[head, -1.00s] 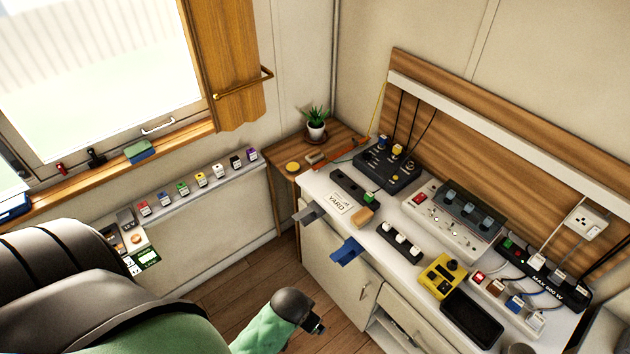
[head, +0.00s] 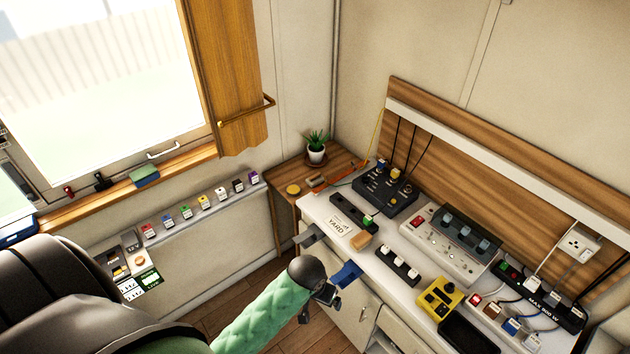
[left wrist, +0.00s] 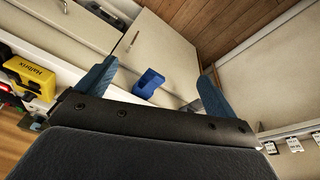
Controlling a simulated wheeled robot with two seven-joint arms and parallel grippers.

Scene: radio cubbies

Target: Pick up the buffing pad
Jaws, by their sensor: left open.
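A small round yellow disc (head: 293,189), which looks like the buffing pad, lies flat on the wooden corner table (head: 330,165); I cannot be certain it is the pad. A tan block (head: 360,241) lies on the white counter near its front edge. My left gripper (head: 322,302) is in front of and below the counter edge, well short of the disc. In the left wrist view my left gripper (left wrist: 158,75) shows its two blue fingers spread and empty. A blue bracket (left wrist: 148,83) shows beyond them; it also shows in the head view (head: 347,273). My right gripper is out of view.
A grey bracket (head: 311,235) and the blue one stick out from the counter front. A potted plant (head: 316,148) stands on the corner table. A green-and-blue sponge (head: 145,175) lies on the window sill. Radios and power strips crowd the counter.

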